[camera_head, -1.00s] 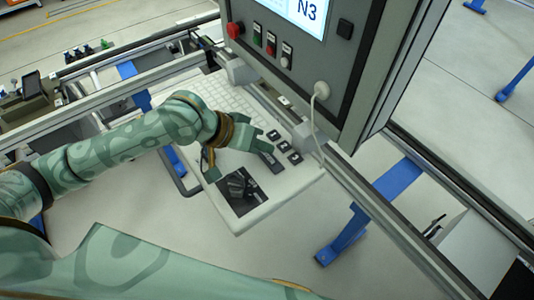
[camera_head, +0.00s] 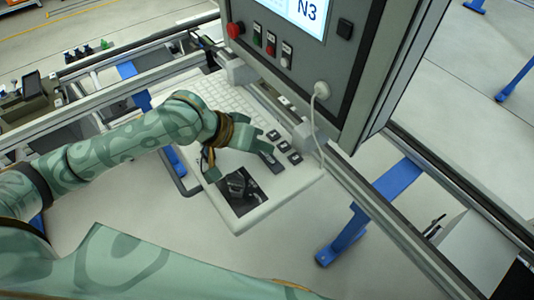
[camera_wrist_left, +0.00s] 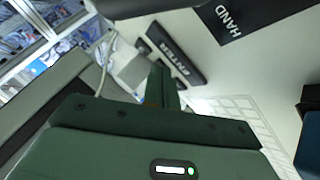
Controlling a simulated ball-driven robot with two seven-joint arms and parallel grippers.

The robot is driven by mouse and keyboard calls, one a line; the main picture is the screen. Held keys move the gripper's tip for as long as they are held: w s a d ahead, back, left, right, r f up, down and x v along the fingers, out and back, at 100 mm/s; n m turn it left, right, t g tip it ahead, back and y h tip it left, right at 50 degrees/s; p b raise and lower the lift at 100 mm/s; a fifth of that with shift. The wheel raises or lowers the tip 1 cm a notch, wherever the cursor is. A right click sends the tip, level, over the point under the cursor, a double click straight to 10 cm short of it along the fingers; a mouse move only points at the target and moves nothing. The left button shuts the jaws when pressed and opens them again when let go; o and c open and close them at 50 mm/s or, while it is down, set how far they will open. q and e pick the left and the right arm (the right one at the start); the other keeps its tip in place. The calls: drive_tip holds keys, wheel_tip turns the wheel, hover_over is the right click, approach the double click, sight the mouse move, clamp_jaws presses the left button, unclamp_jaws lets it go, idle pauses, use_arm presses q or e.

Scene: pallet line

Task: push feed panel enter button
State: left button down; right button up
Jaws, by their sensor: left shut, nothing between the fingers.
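The feed panel (camera_head: 262,209) is a light grey console tilted below the screen cabinet. Its enter button (camera_head: 272,163) is a long dark key beside several small dark keys (camera_head: 283,146). In the left wrist view the enter button (camera_wrist_left: 176,65) carries white ENTER lettering. My left gripper (camera_head: 264,146) is over the panel, its fingertips close to the enter button. It is shut and empty; its fingers (camera_wrist_left: 159,77) also show in the wrist view, partly in front of the key's near end. I cannot tell whether they touch it. My right gripper is not in view.
The cabinet (camera_head: 335,95) with its N3 screen (camera_head: 297,14), red button (camera_head: 235,29) and other controls hangs above the panel. A white cable (camera_head: 318,115) runs down beside it. A dark HAND plate (camera_wrist_left: 238,15) and a pale keypad (camera_wrist_left: 240,115) are on the panel.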

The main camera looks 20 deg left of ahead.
sight(262, 158)
use_arm(q)
drive_tip(key=shift+f+p, duration=0.3)
drive_tip(key=shift+p, duration=0.1)
drive_tip(key=shift+f, duration=0.1)
drive_tip(key=shift+f, duration=0.5)
idle(0.8)
drive_tip(key=shift+r+p, duration=0.9)
drive_tip(key=shift+p, duration=0.6)
wheel_tip(262, 158, up, 5)
drive_tip(key=p, duration=0.7)
drive_tip(key=shift+r, duration=0.1)
